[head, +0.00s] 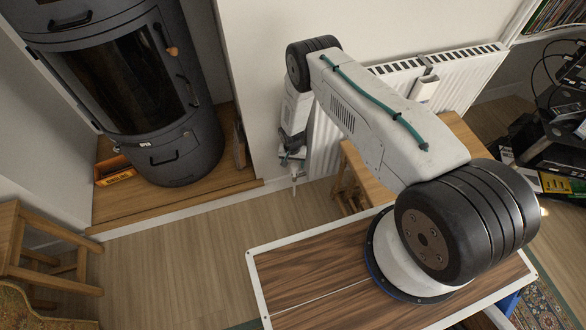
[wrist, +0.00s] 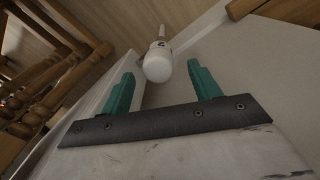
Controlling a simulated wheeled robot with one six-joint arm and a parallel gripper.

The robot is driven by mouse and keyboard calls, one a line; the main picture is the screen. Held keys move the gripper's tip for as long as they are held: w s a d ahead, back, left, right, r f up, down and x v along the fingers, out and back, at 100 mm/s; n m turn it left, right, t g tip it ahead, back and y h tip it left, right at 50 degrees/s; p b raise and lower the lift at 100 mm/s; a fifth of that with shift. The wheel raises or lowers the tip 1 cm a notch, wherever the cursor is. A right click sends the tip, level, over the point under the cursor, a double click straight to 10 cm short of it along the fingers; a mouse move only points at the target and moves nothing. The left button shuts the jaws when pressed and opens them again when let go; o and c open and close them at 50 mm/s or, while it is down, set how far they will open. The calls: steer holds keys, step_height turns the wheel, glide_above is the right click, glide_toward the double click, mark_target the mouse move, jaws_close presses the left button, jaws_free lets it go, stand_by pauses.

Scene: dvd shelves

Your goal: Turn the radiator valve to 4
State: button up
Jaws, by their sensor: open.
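The radiator valve (wrist: 158,64) is a white rounded knob in the wrist view, with a dark mark on its collar that is too small to read. A pale pipe runs on beyond it. My gripper (wrist: 160,76) has two green fingers, open, one on each side of the knob's near end. The knob lies between and just beyond the fingertips, with gaps showing, and appears not to be gripped. In the head view my gripper (head: 291,158) is low by the wall at the radiator's left end and mostly hides the valve. The white radiator (head: 468,75) stands against the wall.
A dark stove (head: 140,90) stands on a wooden platform at the left. A wooden stool (head: 30,245) is at the lower left. Another wooden piece (head: 352,175) stands close to my arm, by the radiator. Open wooden floor (head: 180,255) lies between.

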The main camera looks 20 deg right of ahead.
mark_target(294, 166)
steer(key=f, duration=0.6)
steer(key=shift+s+d+f, duration=0.1)
steer(key=shift+d, duration=0.1)
steer(key=c, duration=1)
steer(key=shift+n, duration=0.3)
